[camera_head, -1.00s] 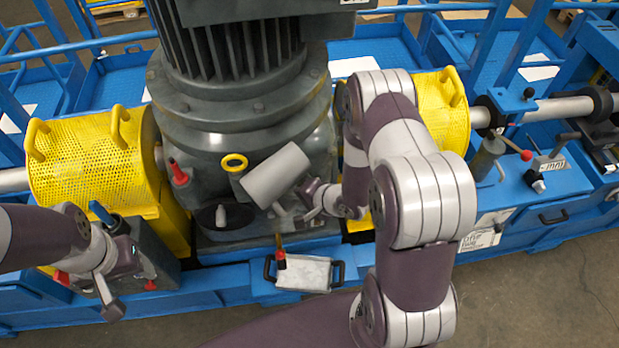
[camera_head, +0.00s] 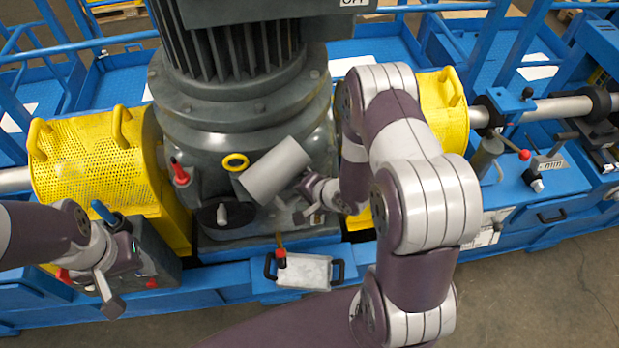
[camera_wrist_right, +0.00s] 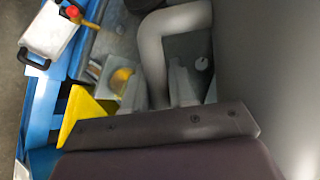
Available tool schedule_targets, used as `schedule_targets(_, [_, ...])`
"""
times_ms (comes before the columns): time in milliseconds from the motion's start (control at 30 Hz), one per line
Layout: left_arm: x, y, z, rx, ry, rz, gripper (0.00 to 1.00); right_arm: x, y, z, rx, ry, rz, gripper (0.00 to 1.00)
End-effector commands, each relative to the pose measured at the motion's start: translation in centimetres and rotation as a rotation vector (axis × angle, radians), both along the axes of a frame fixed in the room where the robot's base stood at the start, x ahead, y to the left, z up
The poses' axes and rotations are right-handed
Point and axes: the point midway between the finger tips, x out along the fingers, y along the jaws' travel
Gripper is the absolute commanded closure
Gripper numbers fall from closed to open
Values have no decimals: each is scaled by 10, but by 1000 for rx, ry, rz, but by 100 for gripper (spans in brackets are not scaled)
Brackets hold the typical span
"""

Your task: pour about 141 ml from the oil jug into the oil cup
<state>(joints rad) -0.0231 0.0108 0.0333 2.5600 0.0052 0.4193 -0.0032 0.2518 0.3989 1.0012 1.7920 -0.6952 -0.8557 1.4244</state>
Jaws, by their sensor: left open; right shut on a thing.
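The oil jug (camera_head: 275,170) is a plain grey cylinder, strongly tilted, with its lower end to the lower left. My right gripper (camera_head: 312,194) is shut on it from its right side. In the right wrist view the jug's grey wall (camera_wrist_right: 262,60) fills the right side. A yellow-rimmed round opening (camera_head: 235,162) on the dark gear housing, left of the jug, may be the oil cup; I cannot tell for sure. No stream or oil level is visible. My left gripper (camera_head: 106,284) is open at the lower left, apart from the jug.
The gear housing (camera_head: 235,120) stands behind the jug, with a black disc (camera_head: 221,214) below it. Yellow perforated guards (camera_head: 90,155) flank the housing. A white tray with black handles (camera_head: 306,274) sits in front. A dark box (camera_head: 155,255) is beside my left gripper.

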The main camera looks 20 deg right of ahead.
Motion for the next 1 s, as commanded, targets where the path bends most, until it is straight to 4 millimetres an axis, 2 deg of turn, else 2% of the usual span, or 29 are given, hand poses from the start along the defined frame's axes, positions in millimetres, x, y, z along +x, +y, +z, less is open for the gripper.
schedule_targets(167, [0, 0, 1, 0, 0, 0, 43, 4, -12, 9, -143, -33, -4, 100])
schedule_targets(300, [0, 0, -5, 0, 0, 0, 43, 5, -19, 7, -216, -47, -4, 100])
schedule_targets(833, [0, 0, -4, 0, 0, 0, 43, 5, -19, 8, -220, -48, -5, 100])
schedule_targets(1000, [0, 0, -11, 0, 0, 0, 43, 7, -25, 5, -279, -63, -8, 100])
